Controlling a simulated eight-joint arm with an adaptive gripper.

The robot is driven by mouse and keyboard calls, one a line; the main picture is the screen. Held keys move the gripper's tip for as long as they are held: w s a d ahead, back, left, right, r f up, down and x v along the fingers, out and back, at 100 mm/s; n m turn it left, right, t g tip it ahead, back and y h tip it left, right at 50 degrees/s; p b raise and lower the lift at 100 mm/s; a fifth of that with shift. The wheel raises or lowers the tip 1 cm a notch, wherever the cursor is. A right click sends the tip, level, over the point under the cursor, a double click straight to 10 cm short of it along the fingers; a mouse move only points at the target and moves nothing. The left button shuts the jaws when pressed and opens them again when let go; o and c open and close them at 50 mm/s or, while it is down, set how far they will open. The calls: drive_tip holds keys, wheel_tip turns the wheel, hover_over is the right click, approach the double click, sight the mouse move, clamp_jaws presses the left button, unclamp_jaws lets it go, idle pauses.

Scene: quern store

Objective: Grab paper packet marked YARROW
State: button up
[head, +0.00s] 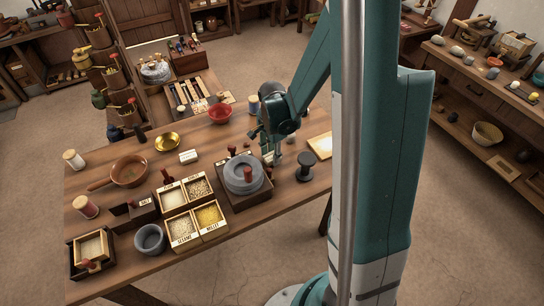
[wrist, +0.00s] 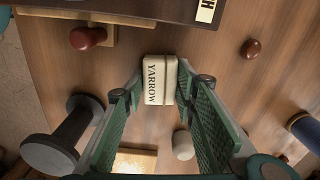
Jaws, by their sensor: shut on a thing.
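The cream paper packet marked YARROW (wrist: 153,86) shows in the wrist view between the two green-padded fingers of my gripper (wrist: 160,92), with its lettering facing the camera. The fingers are shut on its sides near their tips. In the head view my gripper (head: 278,157) is low over the right part of the wooden table, between the grey quern and a dark spool. The packet is hard to make out there. I cannot tell whether it touches the table.
The dark spool (head: 306,166) stands close to my gripper and shows beside the left finger in the wrist view (wrist: 62,140). The quern (head: 244,178) is just left. A pale tray (head: 321,145) lies right. Another white packet (head: 188,156) lies further left, near a brass bowl (head: 167,141).

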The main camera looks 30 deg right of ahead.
wheel_tip(320, 180, up, 10)
drive_tip(key=p, duration=0.2)
idle(0.5)
drive_tip(key=shift+w+p, duration=0.1)
drive_tip(key=shift+p, duration=0.2)
idle(0.3)
